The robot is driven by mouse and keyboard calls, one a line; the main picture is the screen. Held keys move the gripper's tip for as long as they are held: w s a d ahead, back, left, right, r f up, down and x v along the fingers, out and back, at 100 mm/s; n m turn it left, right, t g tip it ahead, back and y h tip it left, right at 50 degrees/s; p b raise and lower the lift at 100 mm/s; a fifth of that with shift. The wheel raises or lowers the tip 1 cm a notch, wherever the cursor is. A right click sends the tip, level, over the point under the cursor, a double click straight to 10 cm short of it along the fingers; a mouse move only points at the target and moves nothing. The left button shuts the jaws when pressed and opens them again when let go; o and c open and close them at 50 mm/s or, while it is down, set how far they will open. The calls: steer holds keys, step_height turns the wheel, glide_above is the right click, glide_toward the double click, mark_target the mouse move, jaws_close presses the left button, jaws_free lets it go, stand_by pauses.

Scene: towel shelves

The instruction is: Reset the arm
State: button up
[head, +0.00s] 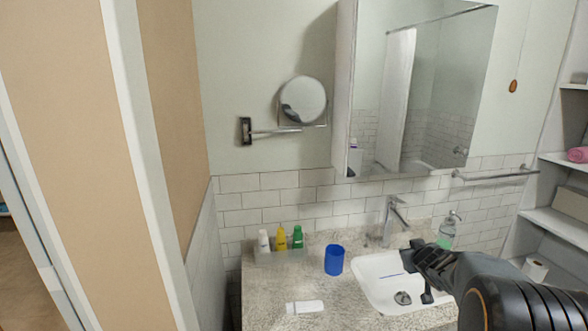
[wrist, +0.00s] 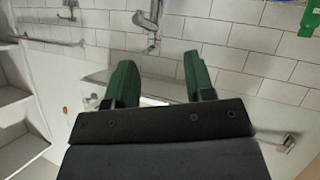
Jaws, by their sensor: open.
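My gripper (head: 417,279) is in the head view at the lower right, over the right part of the white sink (head: 372,293). Its jaws are apart and nothing shows between them. In the wrist view the two green fingers (wrist: 160,82) stand spread, with a gap between them. My dark arm reaches in from the lower right corner of the head view and hides part of the counter and sink.
A blue cup (head: 334,260) stands left of the sink on the stone counter (head: 275,290). A tray with several small bottles (head: 281,238) is behind it. The faucet (head: 393,219) and soap bottle (head: 447,230) stand behind the sink. Shelves (head: 556,226) are at right.

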steer(key=s+a+g, duration=0.2)
steer(key=s+a, duration=0.4)
steer(key=s, duration=0.3)
steer(key=s+a+m+g+y, duration=0.1)
steer(key=s+a+g, duration=0.2)
steer(key=s+a, duration=0.3)
steer(key=s+a+g+y, duration=0.1)
steer(key=s+a+g, duration=0.2)
steer(key=s, duration=0.9)
steer(key=a, duration=0.3)
steer(key=shift+s+r+m, duration=0.15)
steer(key=shift+s+m, duration=0.15)
steer(key=shift+s, duration=0.1)
